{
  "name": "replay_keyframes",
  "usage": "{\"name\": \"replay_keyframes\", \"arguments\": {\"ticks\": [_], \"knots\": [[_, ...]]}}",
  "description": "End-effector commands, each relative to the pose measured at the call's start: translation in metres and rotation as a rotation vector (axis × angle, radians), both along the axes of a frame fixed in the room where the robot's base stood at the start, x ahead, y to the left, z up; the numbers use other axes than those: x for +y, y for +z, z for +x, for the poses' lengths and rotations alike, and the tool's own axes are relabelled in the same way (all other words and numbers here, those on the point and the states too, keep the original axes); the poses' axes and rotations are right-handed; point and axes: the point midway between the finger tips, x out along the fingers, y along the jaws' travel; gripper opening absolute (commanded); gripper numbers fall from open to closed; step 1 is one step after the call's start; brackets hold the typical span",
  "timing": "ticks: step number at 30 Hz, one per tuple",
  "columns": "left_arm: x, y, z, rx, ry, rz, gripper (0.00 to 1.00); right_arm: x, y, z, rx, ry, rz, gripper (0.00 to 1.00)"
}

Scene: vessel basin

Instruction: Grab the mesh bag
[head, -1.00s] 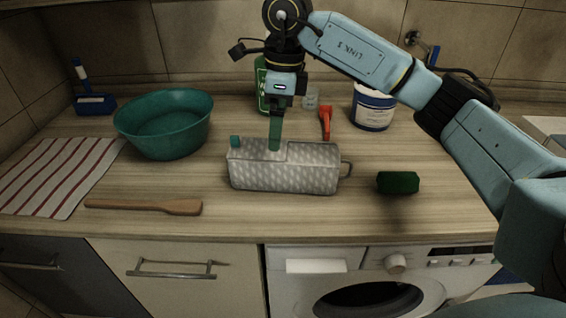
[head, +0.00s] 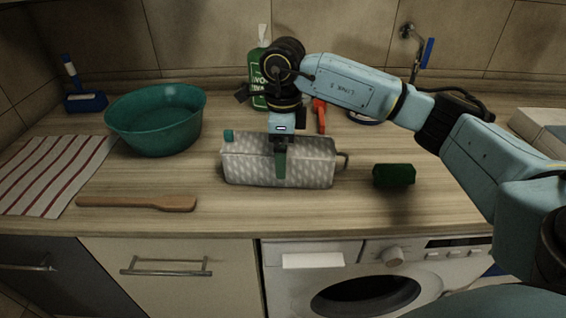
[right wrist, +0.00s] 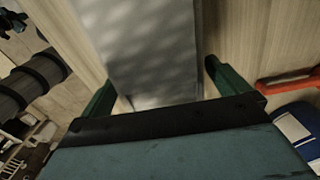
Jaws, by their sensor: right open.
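The mesh bag (head: 240,171) is a grey, patterned, box-like bag with a teal tab at its top left and a loop at its right end. It lies lengthwise on the wooden counter. My right gripper (head: 280,168) points down at its middle, and one green finger shows in front of the bag's near side. The other finger is hidden in the head view. In the right wrist view the grey bag (right wrist: 150,45) lies between the two spread fingers of the open right gripper (right wrist: 160,78). My left gripper is not in view.
A teal basin (head: 155,135), striped towel (head: 55,175) and wooden spatula (head: 135,203) lie left. A dark green block (head: 393,175) is to the right. A green bottle (head: 258,75) and a red-handled item (head: 319,115) stand behind the bag.

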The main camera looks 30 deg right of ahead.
Motion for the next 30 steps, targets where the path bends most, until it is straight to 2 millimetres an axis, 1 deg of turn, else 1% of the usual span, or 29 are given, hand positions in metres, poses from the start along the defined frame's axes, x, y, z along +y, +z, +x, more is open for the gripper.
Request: {"name": "replay_keyframes", "arguments": {"ticks": [1, 4, 6, 11, 14, 22, 23, 30], "knots": [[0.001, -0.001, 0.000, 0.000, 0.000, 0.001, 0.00, 0.001, -0.010, -0.001, 0.004, 0.001, -0.001, 1.00], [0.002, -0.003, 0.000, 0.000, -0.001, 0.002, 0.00, 0.000, -0.022, -0.001, 0.001, 0.000, 0.000, 1.00], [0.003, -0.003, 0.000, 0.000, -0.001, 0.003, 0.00, 0.001, -0.025, 0.000, 0.000, 0.000, 0.000, 1.00], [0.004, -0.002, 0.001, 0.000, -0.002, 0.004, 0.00, 0.001, -0.024, 0.000, -0.001, 0.000, 0.001, 1.00], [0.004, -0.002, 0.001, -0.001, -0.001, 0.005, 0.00, 0.001, -0.024, 0.000, -0.001, 0.001, 0.001, 0.90], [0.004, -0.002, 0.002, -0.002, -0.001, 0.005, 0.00, 0.001, -0.024, 0.000, -0.001, 0.001, 0.001, 0.54], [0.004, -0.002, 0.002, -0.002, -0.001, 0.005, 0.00, 0.001, -0.024, 0.000, -0.002, 0.001, 0.001, 0.53], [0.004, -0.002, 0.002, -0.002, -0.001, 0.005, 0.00, 0.001, -0.020, 0.000, -0.002, 0.001, 0.001, 0.53]]}}
